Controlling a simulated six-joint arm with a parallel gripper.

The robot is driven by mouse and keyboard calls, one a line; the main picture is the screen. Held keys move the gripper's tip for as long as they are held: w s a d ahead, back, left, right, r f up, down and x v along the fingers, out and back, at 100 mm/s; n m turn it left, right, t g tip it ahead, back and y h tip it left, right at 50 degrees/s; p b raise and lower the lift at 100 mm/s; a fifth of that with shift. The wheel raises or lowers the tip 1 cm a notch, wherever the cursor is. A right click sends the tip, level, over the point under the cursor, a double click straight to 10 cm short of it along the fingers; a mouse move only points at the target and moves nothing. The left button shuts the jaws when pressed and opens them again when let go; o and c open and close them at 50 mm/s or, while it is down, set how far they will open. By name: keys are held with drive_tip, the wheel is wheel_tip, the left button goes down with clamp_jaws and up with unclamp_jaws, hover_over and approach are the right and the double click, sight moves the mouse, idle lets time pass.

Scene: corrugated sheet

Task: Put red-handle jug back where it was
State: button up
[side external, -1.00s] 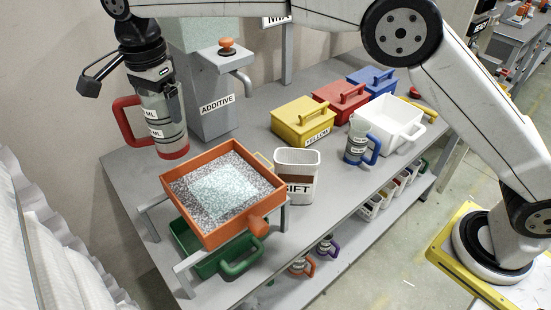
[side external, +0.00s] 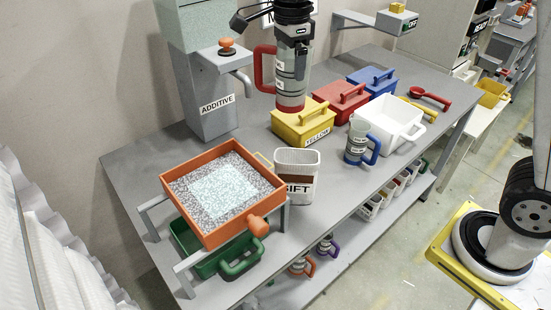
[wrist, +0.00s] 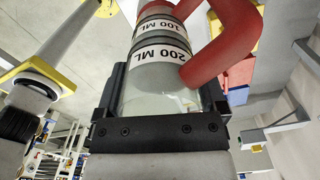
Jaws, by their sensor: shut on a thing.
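The red-handle jug (side external: 291,85) is a clear cylinder with white labels, a red base and a red handle on its left side. It is upright in the air, in front of the yellow box in the side external view. My gripper (side external: 293,38) is above it and shut on it. In the wrist view the jug (wrist: 158,60) fills the middle, with labels reading 100 ML and 200 ML. My gripper's dark fingers (wrist: 165,100) sit on both sides of it. The jug looks empty, though its inside is partly hidden.
Yellow (side external: 303,132), red (side external: 341,108) and blue (side external: 371,82) lidded boxes stand below and right. A white bin (side external: 384,138), blue-handle jug (side external: 357,142), SIFT container (side external: 297,180) and orange sieve tray (side external: 173,213) are nearer. The additive dispenser (side external: 211,105) is left.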

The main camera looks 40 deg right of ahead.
drive_tip(key=s+d+f+m, duration=0.4)
drive_tip(key=s+d+m, duration=0.2)
drive_tip(key=s+d, duration=0.8)
wheel_tip(320, 180, down, 13)
drive_tip(key=s+a, duration=0.1)
drive_tip(key=s, duration=0.1)
drive_tip(key=shift+a+r, duration=0.15)
drive_tip(key=shift+a, duration=0.15)
drive_tip(key=shift+w, duration=0.1)
drive_tip(key=w+d+f, duration=0.2)
drive_tip(key=w+f, duration=0.7)
drive_tip(key=w, duration=0.4)
drive_tip(key=shift+w+f, duration=0.15)
